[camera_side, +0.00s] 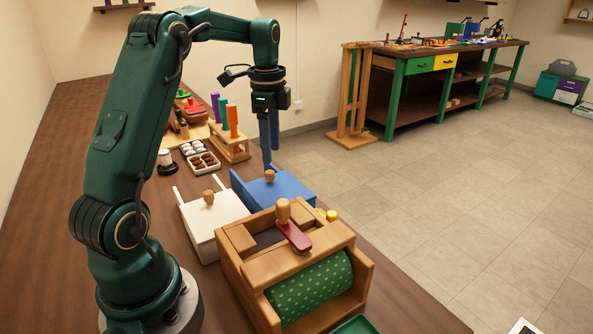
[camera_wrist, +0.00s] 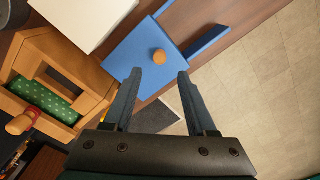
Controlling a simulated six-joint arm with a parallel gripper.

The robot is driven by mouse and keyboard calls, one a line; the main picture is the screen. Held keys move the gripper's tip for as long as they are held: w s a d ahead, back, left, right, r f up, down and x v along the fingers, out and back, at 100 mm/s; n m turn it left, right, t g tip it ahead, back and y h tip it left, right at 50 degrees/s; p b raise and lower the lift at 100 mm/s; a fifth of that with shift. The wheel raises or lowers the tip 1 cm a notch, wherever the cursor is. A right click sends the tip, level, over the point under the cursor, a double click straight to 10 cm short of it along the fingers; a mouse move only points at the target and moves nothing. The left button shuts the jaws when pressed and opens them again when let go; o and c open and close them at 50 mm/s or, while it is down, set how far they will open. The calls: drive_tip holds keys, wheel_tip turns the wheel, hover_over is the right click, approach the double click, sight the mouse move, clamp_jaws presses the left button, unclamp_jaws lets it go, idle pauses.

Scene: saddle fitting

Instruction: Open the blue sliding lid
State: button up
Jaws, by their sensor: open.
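The blue sliding lid (camera_side: 288,188) is a flat blue panel on a blue box, with a round wooden knob (camera_side: 270,176) on top. In the wrist view the lid (camera_wrist: 135,50) lies beyond my fingertips, and its knob (camera_wrist: 160,57) appears just ahead of the gap between them. My gripper (camera_side: 269,160) points down above the lid near the knob, with nothing held. In the wrist view my gripper (camera_wrist: 158,76) has its two fingers spread apart. Whether the fingertips are level with the knob is hard to tell.
A white box (camera_side: 212,220) with its own knob stands left of the blue one. A wooden rack (camera_side: 232,140) of coloured pegs is behind. Open floor lies to the right.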

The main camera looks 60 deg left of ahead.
sight(269, 171)
drive_tip(key=shift+s+a+f, duration=0.2)
drive_tip(key=shift+f, duration=2.6)
clamp_jaws()
drive_tip(key=shift+a, duration=0.1)
